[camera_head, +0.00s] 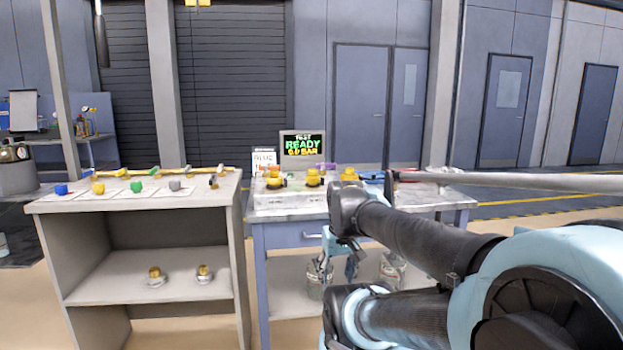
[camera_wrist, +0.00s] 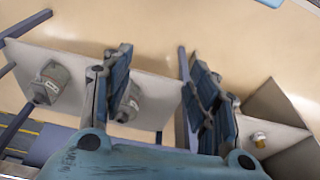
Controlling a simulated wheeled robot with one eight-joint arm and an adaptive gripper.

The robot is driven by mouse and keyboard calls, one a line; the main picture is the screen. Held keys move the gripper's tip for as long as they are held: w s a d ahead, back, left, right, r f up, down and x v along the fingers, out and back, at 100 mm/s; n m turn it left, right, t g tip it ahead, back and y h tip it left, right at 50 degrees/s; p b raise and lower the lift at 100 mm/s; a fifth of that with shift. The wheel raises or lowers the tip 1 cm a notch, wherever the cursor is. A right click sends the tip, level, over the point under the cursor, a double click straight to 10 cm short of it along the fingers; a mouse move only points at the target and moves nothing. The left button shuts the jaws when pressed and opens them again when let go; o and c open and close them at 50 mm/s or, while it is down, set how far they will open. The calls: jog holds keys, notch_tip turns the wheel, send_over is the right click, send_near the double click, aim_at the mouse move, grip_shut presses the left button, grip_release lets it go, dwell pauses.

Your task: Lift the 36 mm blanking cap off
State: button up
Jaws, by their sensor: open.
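Three yellow caps stand on the right bench's top in the head view: a left one (camera_head: 273,181), a middle one (camera_head: 313,178) and a right one (camera_head: 349,175). No size marking is readable, so I cannot tell which is the 36 mm blanking cap. My gripper (camera_head: 336,266) hangs in front of the right bench, below its top and apart from the caps. In the wrist view my gripper (camera_wrist: 155,88) has its two fingers wide apart with nothing between them. No yellow cap from the bench top is recognisable in the wrist view.
A screen (camera_head: 302,144) reads READY, 0.0 BAR. The left table (camera_head: 120,205) carries blue, yellow, green and grey pieces. Two brass-topped fittings (camera_head: 154,276) sit on its shelf. My arm covers the bench's right part.

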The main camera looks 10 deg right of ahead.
jog(key=w+r+n+y, duration=0.1)
jog(key=w+r+n, duration=0.3)
jog(key=w+r, duration=1.55)
jog(key=n+t+y, duration=0.1)
jog(key=n+y, duration=0.1)
jog(key=n, duration=0.2)
send_near(313, 170)
jog(key=x, duration=0.3)
jog(key=shift+w+a+f, duration=0.2)
jog(key=shift+w+a, duration=0.1)
jog(key=shift+w, duration=0.05)
jog(key=shift+d+x, duration=0.15)
jog(key=shift+x, duration=1.15)
jog(key=shift+d+x, duration=0.1)
jog(key=shift+x, duration=1.2)
jog(key=shift+f, duration=0.1)
jog(key=c, duration=1.1)
